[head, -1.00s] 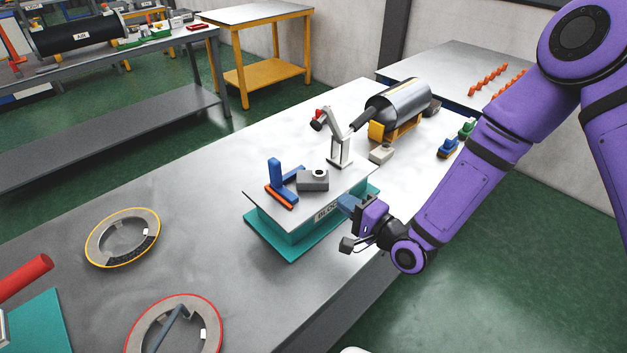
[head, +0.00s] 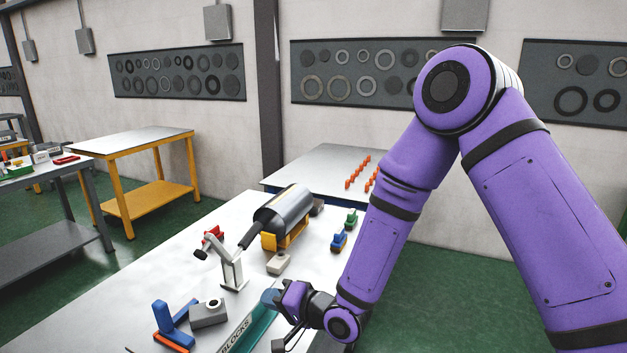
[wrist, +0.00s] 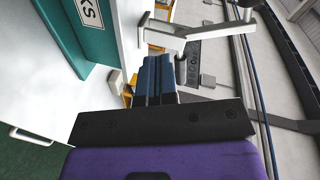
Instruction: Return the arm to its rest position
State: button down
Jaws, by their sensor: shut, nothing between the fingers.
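My purple arm comes in from the right in the head view and bends down toward the table (head: 103,312). My gripper (head: 270,298) is at the right edge of the teal box marked "BLOCKS" (head: 252,330), with nothing in it. In the wrist view the blue fingers (wrist: 155,78) are together, pointing away from the camera. The teal box (wrist: 72,35) stands to their left there. I cannot tell whether the fingers touch the box.
On the table are a silver cylinder (head: 285,212) on a yellow cradle, a white stand with a jointed arm (head: 232,272), a grey block (head: 208,314) and a blue L-shaped piece (head: 163,318). A side table (head: 320,168) with orange pegs stands behind. Green floor is clear at right.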

jog(key=w+d+r+n+t+h, duration=0.1)
jog(key=w+d+r+h, duration=0.15)
jog(key=d+r, duration=0.4)
jog(key=w+d+r+n+t+h, duration=0.1)
jog(key=w+d+r+h, duration=0.1)
jog(key=d+r+h, duration=0.4)
jog(key=s+d+r+h, duration=0.25)
jog(key=d+r, duration=0.55)
jog(key=d, duration=0.6)
jog(key=s+d+r+g+h, duration=0.1)
jog(key=s+d, duration=0.3)
jog(key=s, duration=0.4)
jog(key=s+d+r+g+h, duration=0.1)
jog(key=s+d+r, duration=0.3)
jog(key=s, duration=0.4)
jog(key=s+d+r+g, duration=0.1)
jog(key=s+d+r, duration=0.2)
jog(key=s+d, duration=0.3)
jog(key=s, duration=0.3)
jog(key=shift+r+g+h, duration=0.2)
jog(key=shift+g+h, duration=0.2)
jog(key=shift+a, duration=0.1)
dwell(0.6)
